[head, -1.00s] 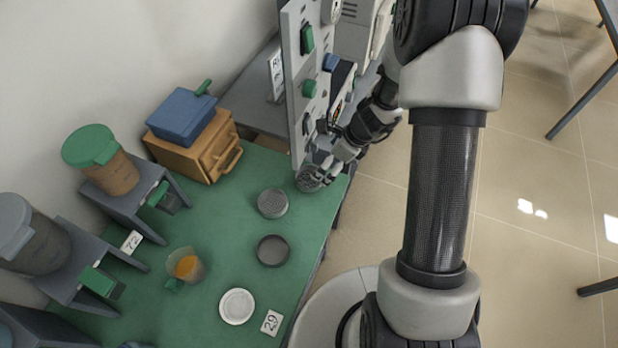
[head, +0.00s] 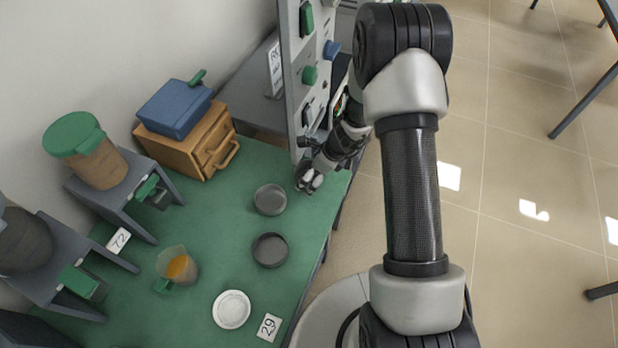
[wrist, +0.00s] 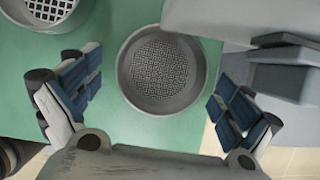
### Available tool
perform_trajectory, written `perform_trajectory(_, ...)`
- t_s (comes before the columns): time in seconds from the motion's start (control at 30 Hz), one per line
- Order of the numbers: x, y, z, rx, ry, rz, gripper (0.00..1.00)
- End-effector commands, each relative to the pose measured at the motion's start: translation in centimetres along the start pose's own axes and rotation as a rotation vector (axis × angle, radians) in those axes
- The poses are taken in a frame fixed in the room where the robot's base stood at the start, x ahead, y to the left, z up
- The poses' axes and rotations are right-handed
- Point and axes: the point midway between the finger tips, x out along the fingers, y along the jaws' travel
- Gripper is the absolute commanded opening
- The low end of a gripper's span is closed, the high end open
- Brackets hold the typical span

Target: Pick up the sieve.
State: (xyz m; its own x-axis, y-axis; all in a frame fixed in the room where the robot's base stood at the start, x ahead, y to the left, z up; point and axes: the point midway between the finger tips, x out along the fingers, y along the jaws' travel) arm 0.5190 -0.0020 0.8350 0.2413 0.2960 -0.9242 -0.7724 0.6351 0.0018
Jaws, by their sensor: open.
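A round grey sieve (wrist: 164,70) with a raised rim and a patterned mesh floor lies on the green bench top in the wrist view. My gripper (wrist: 158,95) is open, with one finger to the left of the sieve and the other to its lower right. Both fingers look apart from the rim, and nothing is held. In the head view my gripper (head: 309,179) is at the bench's right edge, beside the upright panel, and largely hides this sieve.
A second perforated round dish (wrist: 48,10) is at the wrist view's upper left.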

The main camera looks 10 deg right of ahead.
Motion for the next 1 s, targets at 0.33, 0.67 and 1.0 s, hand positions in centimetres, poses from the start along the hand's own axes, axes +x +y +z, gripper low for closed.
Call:
perform_trajectory(0.33, -0.01, -0.07, 0.05, 0.000, 0.000, -0.002, 0.89)
perform_trajectory(0.67, -0.01, -0.06, 0.04, 0.000, 0.000, -0.002, 0.67)
perform_trajectory(1.0, -0.02, -0.07, 0.05, 0.000, -0.001, -0.002, 0.49)
